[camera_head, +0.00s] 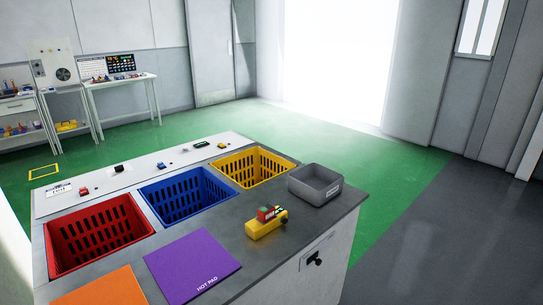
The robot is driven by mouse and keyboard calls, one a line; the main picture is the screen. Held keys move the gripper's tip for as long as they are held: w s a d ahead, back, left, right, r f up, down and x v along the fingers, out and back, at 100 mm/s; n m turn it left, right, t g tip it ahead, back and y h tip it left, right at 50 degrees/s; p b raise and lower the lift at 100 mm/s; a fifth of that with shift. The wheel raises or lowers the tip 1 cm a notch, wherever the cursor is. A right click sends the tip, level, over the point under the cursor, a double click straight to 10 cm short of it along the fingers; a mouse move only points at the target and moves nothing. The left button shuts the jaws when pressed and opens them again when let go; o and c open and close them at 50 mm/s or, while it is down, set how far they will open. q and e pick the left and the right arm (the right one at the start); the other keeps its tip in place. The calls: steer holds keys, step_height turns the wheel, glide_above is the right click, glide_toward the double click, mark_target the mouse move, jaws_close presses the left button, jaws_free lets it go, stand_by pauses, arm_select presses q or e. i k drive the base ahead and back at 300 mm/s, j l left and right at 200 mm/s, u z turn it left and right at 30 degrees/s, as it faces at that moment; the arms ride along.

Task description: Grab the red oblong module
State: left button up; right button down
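A small red block (265,216) with green on it sits on top of a yellow holder (262,229) near the right front of the grey worktop. It looks like the red module, but it is too small to make out its exact shape. Neither of my grippers shows in the head view.
A red basket (76,215), a blue basket (163,184) and a yellow basket (236,157) are sunk in the worktop. A grey open bin (318,197) stands at the right corner. A purple hot pad (191,264) and an orange mat (104,288) lie in front.

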mark_target(266, 213)
steer(key=i+z, duration=0.6)
steer(key=z, duration=0.2)
